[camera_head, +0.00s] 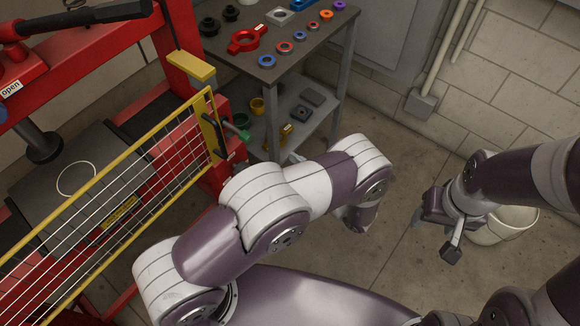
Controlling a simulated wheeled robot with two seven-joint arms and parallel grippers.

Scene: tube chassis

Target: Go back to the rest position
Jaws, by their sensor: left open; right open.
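My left arm (265,200) rises from the bottom of the head view and bends across the middle. Its far joint (362,165) is over the floor, right of the small table. I cannot make out the fingers of my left gripper. My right gripper (436,232) is at the right, over the floor and in front of a pale bucket. Its fingers are apart, with nothing seen between them. It hides part of the bucket.
A red press frame with a yellow wire guard (120,205) stands at the left, close to my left arm. A small table (280,75) holds coloured rings and a red part (247,40). A pale bucket (515,222) stands on the floor. Bare floor (395,265) lies between my arms.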

